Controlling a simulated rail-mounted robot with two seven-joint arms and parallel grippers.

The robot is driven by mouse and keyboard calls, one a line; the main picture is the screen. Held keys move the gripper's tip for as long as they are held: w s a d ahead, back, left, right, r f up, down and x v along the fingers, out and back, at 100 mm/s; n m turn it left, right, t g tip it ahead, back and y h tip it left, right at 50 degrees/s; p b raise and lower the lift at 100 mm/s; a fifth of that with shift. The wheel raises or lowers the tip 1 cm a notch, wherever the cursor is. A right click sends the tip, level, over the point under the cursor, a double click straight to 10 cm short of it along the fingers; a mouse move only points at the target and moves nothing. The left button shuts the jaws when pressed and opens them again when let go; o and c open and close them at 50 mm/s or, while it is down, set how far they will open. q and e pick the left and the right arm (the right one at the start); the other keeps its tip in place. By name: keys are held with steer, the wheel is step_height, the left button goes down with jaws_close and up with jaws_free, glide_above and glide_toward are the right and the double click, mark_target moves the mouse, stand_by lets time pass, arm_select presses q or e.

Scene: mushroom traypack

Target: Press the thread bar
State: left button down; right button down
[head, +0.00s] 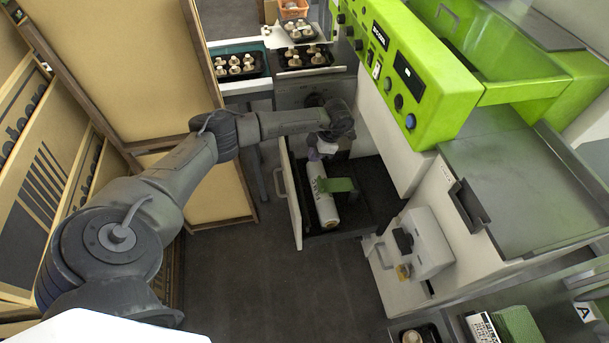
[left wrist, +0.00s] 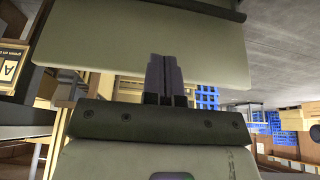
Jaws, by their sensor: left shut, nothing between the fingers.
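My left arm reaches from the left to the open lower compartment of the green and white machine. My left gripper (head: 322,150) is at the far end of that opening, above the top end of the white film roll (head: 326,207). A green bar-like piece (head: 338,185) lies across the roll; I cannot tell for sure that it is the thread bar. In the left wrist view the gripper's fingers (left wrist: 165,65) are shut and empty, in front of a pale panel (left wrist: 110,40). Whether they touch anything is unclear. My right gripper is not in view.
The compartment's pale door (head: 290,195) stands open on the left. The machine's green control panel (head: 405,60) overhangs on the right. Black trays of mushrooms (head: 303,58) sit at the back, beside a teal crate (head: 256,86). The dark floor in front is clear.

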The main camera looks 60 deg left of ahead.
mark_target(299, 185)
arm_select(q)
steer(key=b+x, duration=0.4)
steer(key=x, duration=0.8)
steer(key=shift+w+f+b, duration=0.1)
steer(key=shift+w+b, duration=0.05)
steer(key=shift+b, duration=0.2)
steer(key=shift+f+b, duration=0.4)
steer(key=shift+f, duration=0.45)
steer(key=shift+s, duration=0.2)
step_height(299, 185, down, 3)
steer(key=shift+a+r+b, duration=0.1)
steer(key=shift+r+b, duration=0.05)
steer(key=shift+b, duration=0.45)
steer(key=shift+r, duration=0.1)
